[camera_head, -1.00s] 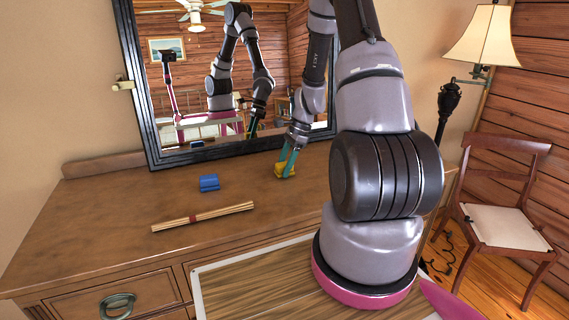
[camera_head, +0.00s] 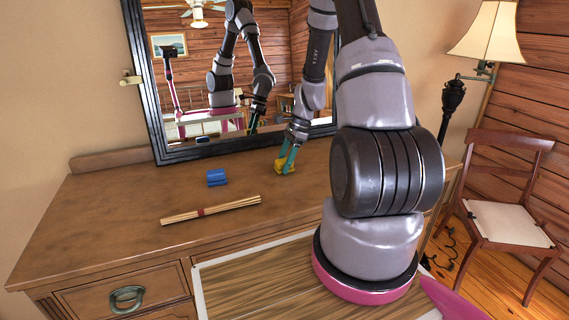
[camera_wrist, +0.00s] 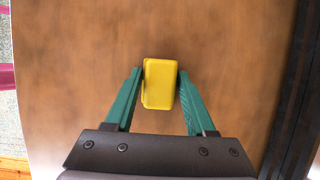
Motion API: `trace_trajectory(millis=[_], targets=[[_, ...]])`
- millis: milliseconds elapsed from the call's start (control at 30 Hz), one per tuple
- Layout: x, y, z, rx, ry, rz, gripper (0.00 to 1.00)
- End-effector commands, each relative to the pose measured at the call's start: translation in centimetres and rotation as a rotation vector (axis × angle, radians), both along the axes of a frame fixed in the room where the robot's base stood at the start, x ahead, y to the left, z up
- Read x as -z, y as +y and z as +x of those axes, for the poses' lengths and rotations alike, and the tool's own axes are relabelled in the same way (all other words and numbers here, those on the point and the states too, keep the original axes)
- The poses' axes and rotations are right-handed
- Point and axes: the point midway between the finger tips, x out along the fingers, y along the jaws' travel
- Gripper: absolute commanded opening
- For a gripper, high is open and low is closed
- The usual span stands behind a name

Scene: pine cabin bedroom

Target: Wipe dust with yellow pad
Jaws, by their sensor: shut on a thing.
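The yellow pad (camera_head: 284,168) is at the dresser top, towards its back right in the head view. My gripper (camera_head: 288,158), with green fingers, is shut on the pad. In the wrist view the pad (camera_wrist: 160,84) sits between the two fingertips (camera_wrist: 160,80), against brown wood. The pad looks down at the dresser top (camera_head: 120,210), but I cannot tell for sure that it touches. No dust patch can be made out clearly on the wood.
A blue object (camera_head: 217,178) and a bundle of thin sticks (camera_head: 211,210) lie on the dresser left of my gripper. A black-framed mirror (camera_head: 160,100) stands behind. A chair (camera_head: 505,222) and lamp (camera_head: 486,35) are at the right. The dresser's left part is clear.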

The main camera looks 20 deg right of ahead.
Motion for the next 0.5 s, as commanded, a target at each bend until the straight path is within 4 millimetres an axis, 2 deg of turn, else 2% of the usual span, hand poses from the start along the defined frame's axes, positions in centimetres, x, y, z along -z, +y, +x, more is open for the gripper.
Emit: trace_trajectory(millis=[67,133,500], targets=[[-0.6,-0.1,0.0,0.000,-0.001,-0.001,0.03],[-2.3,-0.1,-0.1,-0.001,-0.004,-0.002,0.03],[-5.3,-0.2,-0.6,0.002,0.000,-0.001,0.03]])
